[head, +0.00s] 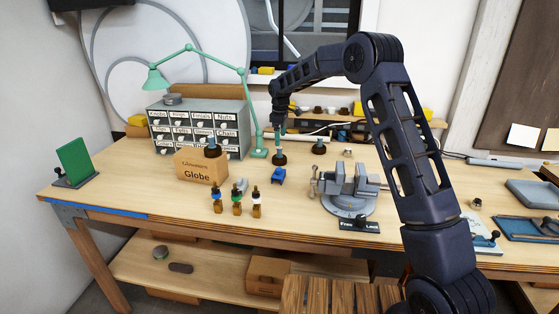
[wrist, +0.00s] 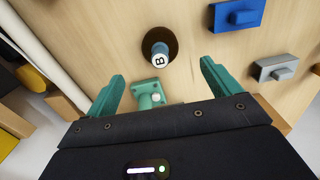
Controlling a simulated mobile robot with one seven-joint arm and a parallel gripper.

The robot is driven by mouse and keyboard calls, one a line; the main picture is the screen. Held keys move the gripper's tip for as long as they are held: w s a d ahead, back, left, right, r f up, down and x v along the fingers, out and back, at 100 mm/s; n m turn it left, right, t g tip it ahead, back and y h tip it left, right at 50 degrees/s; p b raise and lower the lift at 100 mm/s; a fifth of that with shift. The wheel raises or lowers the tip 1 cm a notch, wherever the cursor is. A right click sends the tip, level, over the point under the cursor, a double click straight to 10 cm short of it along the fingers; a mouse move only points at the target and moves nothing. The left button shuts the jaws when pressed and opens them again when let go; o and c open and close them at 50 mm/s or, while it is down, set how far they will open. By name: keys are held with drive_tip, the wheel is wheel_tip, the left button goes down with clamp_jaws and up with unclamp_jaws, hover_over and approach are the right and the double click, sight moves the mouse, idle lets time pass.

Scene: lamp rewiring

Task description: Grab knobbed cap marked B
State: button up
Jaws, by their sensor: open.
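The knobbed cap marked B (wrist: 160,62) shows in the wrist view as a dark round disc with a blue-grey knob, its light top lettered B. It stands on the wooden bench. In the head view a dark knobbed cap (head: 279,159), apparently the same one, stands directly below my gripper (head: 278,130); its letter is unreadable there. In the wrist view my gripper (wrist: 162,70) has its two teal fingers spread wide, with nothing between them. The cap lies just beyond the fingertips, between their lines.
Similar dark knobbed caps stand on the Globe box (head: 203,167) and right of my gripper (head: 318,148). The green lamp base (head: 259,153) is close on the left. A blue block (head: 278,175) sits just in front, and a vise (head: 348,188) stands to the right.

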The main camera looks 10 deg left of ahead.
sight(279, 157)
drive_tip(key=shift+a+f, duration=0.2)
drive_tip(key=shift+f, duration=5.25)
drive_tip(key=c, duration=1.1)
drive_tip(key=shift+r, duration=0.1)
